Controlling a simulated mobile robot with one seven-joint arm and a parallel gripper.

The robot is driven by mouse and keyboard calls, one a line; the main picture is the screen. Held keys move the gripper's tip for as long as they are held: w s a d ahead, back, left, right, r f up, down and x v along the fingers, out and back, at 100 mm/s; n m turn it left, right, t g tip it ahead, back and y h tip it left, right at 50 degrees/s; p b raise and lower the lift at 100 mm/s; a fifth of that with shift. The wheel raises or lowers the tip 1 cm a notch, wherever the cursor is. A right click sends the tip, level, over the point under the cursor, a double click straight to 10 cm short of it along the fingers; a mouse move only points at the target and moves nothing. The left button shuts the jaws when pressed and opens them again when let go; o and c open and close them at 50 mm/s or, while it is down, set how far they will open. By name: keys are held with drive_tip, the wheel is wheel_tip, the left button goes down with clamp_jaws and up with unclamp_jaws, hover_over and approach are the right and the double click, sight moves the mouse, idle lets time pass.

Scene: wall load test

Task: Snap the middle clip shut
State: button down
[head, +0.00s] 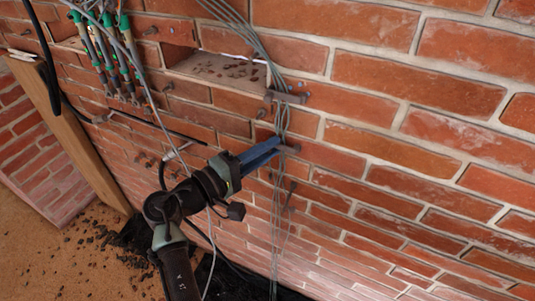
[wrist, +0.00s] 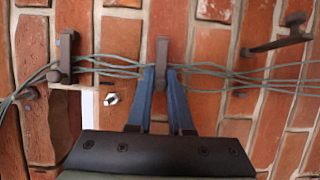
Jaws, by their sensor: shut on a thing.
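The middle clip (wrist: 162,50) is a dark bar on the brick wall, standing across the bundle of thin grey cables (wrist: 113,66) in the wrist view. My gripper (wrist: 160,73) has its two blue fingers around the lower part of this clip, one on each side, and is shut on it. In the head view my gripper (head: 280,147) reaches the wall from the left, and its fingers hide most of the middle clip (head: 293,149). Whether the clip is latched is too small to tell.
Another clip (wrist: 66,55) crosses the cables at left in the wrist view. A wall recess (head: 218,68) with dark debris and green-ended cables (head: 103,45) lie upper left in the head view.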

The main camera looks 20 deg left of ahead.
idle(0.3)
drive_tip(key=c, duration=0.8)
unclamp_jaws()
drive_tip(key=p+v, duration=0.1)
drive_tip(key=v, duration=1.2)
